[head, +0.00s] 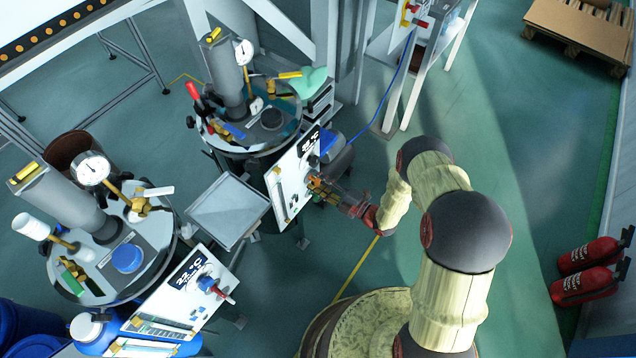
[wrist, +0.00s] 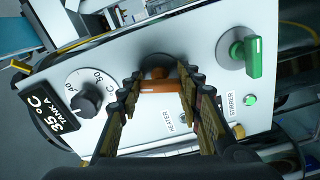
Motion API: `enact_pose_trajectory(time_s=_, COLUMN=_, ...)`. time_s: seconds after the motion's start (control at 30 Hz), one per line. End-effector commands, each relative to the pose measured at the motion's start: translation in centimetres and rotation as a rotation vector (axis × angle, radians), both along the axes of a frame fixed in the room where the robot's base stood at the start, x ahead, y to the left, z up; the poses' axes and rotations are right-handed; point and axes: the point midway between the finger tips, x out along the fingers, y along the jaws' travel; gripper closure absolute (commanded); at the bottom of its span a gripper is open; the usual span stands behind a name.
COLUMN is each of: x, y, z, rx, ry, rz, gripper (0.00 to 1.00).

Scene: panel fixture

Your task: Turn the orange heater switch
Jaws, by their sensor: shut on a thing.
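The orange heater switch (wrist: 160,86) sits on the white control panel (wrist: 200,60) in the wrist view, above the word HEATER. My gripper (wrist: 158,88) has its two fingers on either side of the orange handle, shut on it. The handle lies roughly crosswise between the fingers. In the head view my gripper (head: 318,187) is at the face of the panel (head: 290,190) labelled with a display. The switch itself is hidden there by my fingers.
On the same panel are a black dial (wrist: 88,100), a 35 °C TANK A display (wrist: 50,112), a green stirrer switch (wrist: 254,58) and a green button (wrist: 250,100). A second panel (head: 190,290) stands at lower left. Fire extinguishers (head: 590,270) stand at right on open floor.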

Motion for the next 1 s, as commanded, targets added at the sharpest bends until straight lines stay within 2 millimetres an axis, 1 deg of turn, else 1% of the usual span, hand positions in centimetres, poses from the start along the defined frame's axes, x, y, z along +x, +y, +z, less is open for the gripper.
enact_pose_trajectory(time_s=0.2, x=-0.04, y=0.02, z=-0.17, rx=-0.096, ry=-0.119, rz=0.001, gripper=0.90)
enact_pose_trajectory(time_s=0.4, x=-0.08, y=0.02, z=-0.14, rx=-0.152, ry=-0.192, rz=0.000, gripper=0.90)
enact_pose_trajectory(time_s=0.6, x=-0.10, y=0.02, z=-0.13, rx=-0.182, ry=-0.230, rz=0.000, gripper=0.90)
enact_pose_trajectory(time_s=1.0, x=-0.12, y=0.03, z=-0.13, rx=-0.190, ry=-0.239, rz=0.002, gripper=0.90)
